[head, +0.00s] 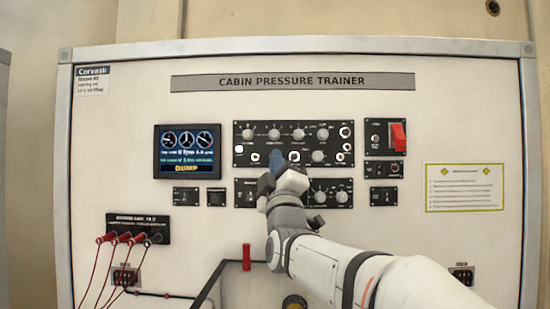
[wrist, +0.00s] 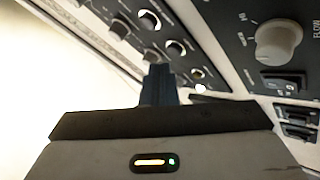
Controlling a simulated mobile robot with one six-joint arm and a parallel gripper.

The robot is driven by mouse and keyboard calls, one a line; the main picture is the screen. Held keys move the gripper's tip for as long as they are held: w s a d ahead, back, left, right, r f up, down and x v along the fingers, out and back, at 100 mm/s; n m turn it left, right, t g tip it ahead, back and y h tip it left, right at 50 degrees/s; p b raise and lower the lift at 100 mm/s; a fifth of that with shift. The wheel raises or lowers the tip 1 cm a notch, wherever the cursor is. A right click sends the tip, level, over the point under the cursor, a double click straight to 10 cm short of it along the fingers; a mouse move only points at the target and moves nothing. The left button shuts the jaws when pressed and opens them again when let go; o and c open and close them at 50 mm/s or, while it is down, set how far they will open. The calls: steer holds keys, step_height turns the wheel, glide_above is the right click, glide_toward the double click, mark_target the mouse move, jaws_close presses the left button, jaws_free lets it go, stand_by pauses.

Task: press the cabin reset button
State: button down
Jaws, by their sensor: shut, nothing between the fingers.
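My gripper (head: 276,160) is shut and empty, its dark fingertips in front of the lower edge of the upper black control panel (head: 262,130). It also shows in the wrist view (wrist: 160,72), pointing up toward the panel. That panel carries several knobs and white round buttons, including a left one (head: 239,149) and one just right of the fingertips (head: 294,156). White round buttons also show in the wrist view (wrist: 176,48). Labels are too small to read, so I cannot tell which is the cabin reset button. My arm and gripper hide part of the panels. Contact cannot be told.
A screen (head: 188,151) left of the panel reads DUMP. A red guarded switch (head: 398,135) is at right. A lower knob panel (head: 330,193) is partly behind my arm. Red-capped leads (head: 115,238) hang at lower left. A yellow-edged notice (head: 464,187) is far right.

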steer(key=shift+w, duration=0.1)
steer(key=shift+w+b, duration=0.3)
steer(key=shift+w, duration=0.05)
steer(key=shift+w, duration=0.4)
stand_by(0.8)
steer(key=shift+s+b, duration=0.15)
steer(key=shift+b, duration=0.25)
steer(key=shift+s+b, duration=0.55)
steer(key=shift+s, duration=0.05)
steer(key=shift+f, duration=0.1)
